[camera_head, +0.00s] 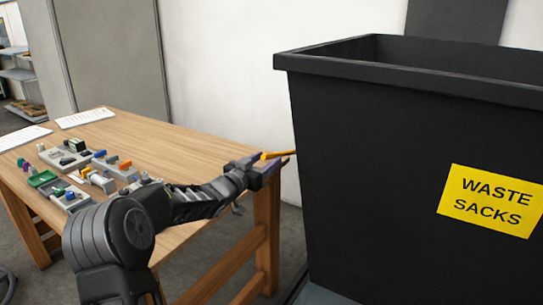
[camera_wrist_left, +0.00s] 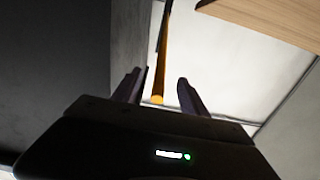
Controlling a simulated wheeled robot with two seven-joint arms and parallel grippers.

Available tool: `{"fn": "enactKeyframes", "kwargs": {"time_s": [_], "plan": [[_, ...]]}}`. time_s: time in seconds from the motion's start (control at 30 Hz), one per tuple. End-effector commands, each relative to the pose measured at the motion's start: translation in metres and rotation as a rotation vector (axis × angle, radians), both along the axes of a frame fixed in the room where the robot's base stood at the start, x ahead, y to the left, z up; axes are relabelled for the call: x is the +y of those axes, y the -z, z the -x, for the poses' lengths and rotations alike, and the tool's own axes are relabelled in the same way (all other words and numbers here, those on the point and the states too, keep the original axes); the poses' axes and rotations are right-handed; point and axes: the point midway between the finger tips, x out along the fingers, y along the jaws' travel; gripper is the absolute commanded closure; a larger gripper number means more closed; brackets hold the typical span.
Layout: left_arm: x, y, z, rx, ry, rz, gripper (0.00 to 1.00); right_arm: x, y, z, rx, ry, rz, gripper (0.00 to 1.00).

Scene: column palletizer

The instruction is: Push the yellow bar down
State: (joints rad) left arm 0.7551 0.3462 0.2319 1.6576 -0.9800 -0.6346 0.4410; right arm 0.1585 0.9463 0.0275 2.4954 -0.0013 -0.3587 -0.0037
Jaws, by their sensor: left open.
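The thin yellow bar (camera_head: 279,154) shows at the left side of the black bin, in front of the white wall. My left gripper (camera_head: 268,163) is at the bar, beyond the table's right end. In the left wrist view the yellow bar (camera_wrist_left: 160,70) runs down from the top edge, and its round near end lies between the two fingertips of my open left gripper (camera_wrist_left: 159,88). A gap shows on each side of the bar there, and I cannot tell whether anything touches it. My right gripper is out of view.
The large black bin (camera_head: 375,170) with a yellow WASTE SACKS label (camera_head: 490,200) fills the right side. A narrow gap separates table and bin.

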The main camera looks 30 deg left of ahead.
Motion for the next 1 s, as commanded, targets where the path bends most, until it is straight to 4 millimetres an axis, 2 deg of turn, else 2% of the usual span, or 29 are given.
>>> {"fn": "enactKeyframes", "kwargs": {"time_s": [0.1, 0.3, 0.7, 1.0], "plan": [[0.0, -0.001, -0.015, 0.001, 0.001, 0.001, 0.49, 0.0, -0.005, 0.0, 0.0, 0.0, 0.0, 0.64], [0.0, -0.001, -0.03, -0.001, 0.001, 0.0, 0.49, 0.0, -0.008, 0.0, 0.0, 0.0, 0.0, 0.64], [0.0, 0.0, -0.035, 0.0, 0.0, 0.0, 0.49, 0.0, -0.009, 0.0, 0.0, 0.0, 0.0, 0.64], [0.0, 0.0, -0.035, 0.0, 0.0, 0.0, 0.72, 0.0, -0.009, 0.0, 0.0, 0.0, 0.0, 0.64]]}}
